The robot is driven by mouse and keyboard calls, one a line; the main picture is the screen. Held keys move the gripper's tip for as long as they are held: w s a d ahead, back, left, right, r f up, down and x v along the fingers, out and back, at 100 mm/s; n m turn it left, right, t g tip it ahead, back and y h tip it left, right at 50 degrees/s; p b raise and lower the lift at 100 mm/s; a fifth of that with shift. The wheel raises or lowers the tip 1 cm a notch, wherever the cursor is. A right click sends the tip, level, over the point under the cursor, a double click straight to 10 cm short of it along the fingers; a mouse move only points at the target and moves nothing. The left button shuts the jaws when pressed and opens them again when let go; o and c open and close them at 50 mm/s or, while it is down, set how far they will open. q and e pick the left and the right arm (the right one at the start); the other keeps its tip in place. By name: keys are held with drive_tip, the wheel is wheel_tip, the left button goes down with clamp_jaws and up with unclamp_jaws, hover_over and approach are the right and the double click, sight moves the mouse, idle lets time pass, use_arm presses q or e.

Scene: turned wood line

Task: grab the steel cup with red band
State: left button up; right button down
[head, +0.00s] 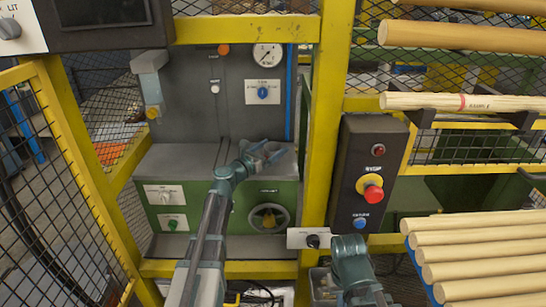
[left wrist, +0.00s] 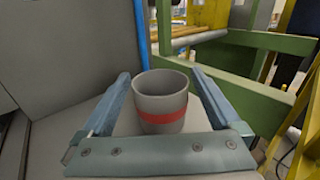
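The steel cup (left wrist: 161,106) with a red band around its lower part stands upright on a light grey ledge in the left wrist view. The two fingers of my left gripper (left wrist: 162,74) reach along either side of it, with the cup between them. The fingers look spread, with a gap to the cup on each side, and the gripper is not closed on it. In the head view my left gripper (head: 268,152) is over the right part of the grey machine ledge; I cannot make out the cup clearly there. My right arm shows at the bottom, but its gripper does not.
A yellow post (head: 327,120) stands just right of the ledge. Beside it is a dark control box (head: 374,150) with a red button. Wooden rods (head: 480,257) lie at the right. A grey panel with a gauge (head: 267,55) rises behind the ledge, and a mesh fence is on the left.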

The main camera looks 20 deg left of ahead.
use_arm(q)
drive_tip(key=c, duration=1.1)
drive_tip(key=shift+r, duration=0.2)
use_arm(e)
drive_tip(key=shift+r, duration=0.2)
